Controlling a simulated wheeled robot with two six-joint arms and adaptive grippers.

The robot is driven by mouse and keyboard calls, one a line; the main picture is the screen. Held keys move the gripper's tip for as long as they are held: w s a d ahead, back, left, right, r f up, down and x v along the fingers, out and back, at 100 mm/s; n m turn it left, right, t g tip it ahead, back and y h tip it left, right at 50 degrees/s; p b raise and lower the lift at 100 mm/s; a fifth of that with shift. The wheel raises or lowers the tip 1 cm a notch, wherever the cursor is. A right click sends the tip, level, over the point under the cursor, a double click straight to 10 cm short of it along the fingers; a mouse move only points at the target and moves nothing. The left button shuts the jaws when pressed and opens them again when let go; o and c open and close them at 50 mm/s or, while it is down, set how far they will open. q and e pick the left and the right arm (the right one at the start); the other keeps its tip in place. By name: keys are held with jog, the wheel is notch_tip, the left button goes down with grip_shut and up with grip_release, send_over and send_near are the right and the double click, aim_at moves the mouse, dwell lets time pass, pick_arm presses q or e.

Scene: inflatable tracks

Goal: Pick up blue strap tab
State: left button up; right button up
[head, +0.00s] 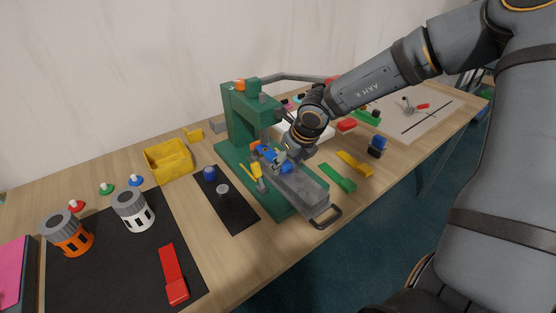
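A small blue piece (266,153), which looks like the blue strap tab, is at the green press (240,118), above its grey sliding bed (310,196). My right gripper (279,163) reaches in from the right and is right at this blue piece, partly covering it. Its fingers are small and overlap the piece, so I cannot tell whether they are shut on it or only beside it. My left gripper is not in view.
Green (338,177) and yellow (354,163) strips lie right of the press. A yellow bin (168,162) stands behind left. A black mat (120,270) holds an orange canister (68,234), a white canister (133,211) and a red tab (173,275). The front table edge is clear.

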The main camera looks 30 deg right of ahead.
grip_shut()
jog(key=shift+r, duration=0.1)
